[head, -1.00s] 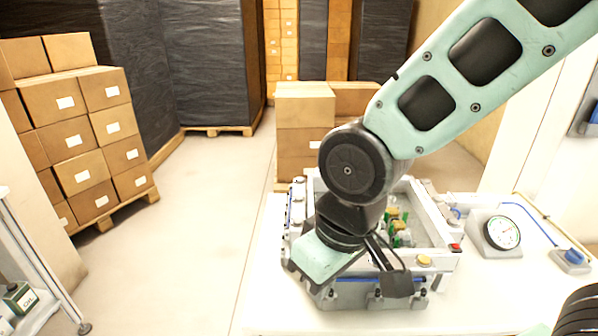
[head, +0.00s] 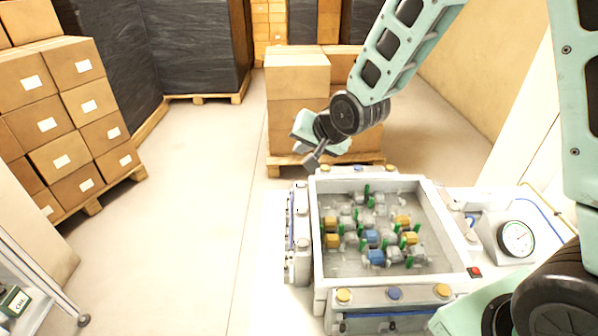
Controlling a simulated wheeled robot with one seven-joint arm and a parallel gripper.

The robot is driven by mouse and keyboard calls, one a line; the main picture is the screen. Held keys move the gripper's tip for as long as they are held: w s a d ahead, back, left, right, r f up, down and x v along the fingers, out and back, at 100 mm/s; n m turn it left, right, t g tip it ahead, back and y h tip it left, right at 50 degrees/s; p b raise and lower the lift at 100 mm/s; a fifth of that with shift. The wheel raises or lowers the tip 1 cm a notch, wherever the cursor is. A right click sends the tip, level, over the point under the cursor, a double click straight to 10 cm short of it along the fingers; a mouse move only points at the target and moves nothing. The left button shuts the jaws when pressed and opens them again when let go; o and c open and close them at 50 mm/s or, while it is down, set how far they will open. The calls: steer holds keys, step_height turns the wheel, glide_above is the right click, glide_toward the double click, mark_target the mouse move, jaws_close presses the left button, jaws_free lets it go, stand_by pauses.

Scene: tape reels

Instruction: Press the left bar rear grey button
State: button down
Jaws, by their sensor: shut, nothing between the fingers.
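The left bar (head: 292,235) runs along the left side of a light grey open box (head: 429,200). It carries several grey round buttons. The rear grey button (head: 300,184) is at its far end, and another grey button (head: 303,244) is nearer the front. My gripper (head: 311,161) is shut and empty. In the picture it shows just above the rear button, apart from it; I cannot tell its exact height or distance. The button's top is in view.
Inside the box are several grey, yellow and blue reels with green parts. The front bar has yellow and blue buttons (head: 394,293). A dial gauge (head: 516,239) and a red button (head: 475,272) are at right. Stacked cartons (head: 297,90) stand behind.

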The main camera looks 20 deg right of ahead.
steer(key=shift+w+d, duration=0.3)
steer(key=shift+w, duration=0.2)
steer(key=b, duration=0.7)
glide_above(303, 189)
step_height(303, 189, down, 9)
steer(key=shift+r, duration=0.1)
stand_by(1.7)
steer(key=shift+f+b, duration=0.4)
steer(key=shift+f+b, duration=0.35)
steer(key=shift+f, duration=0.05)
stand_by(0.5)
steer(key=shift+r, duration=0.1)
steer(key=shift+r+p, duration=0.6)
steer(key=shift+r, duration=0.15)
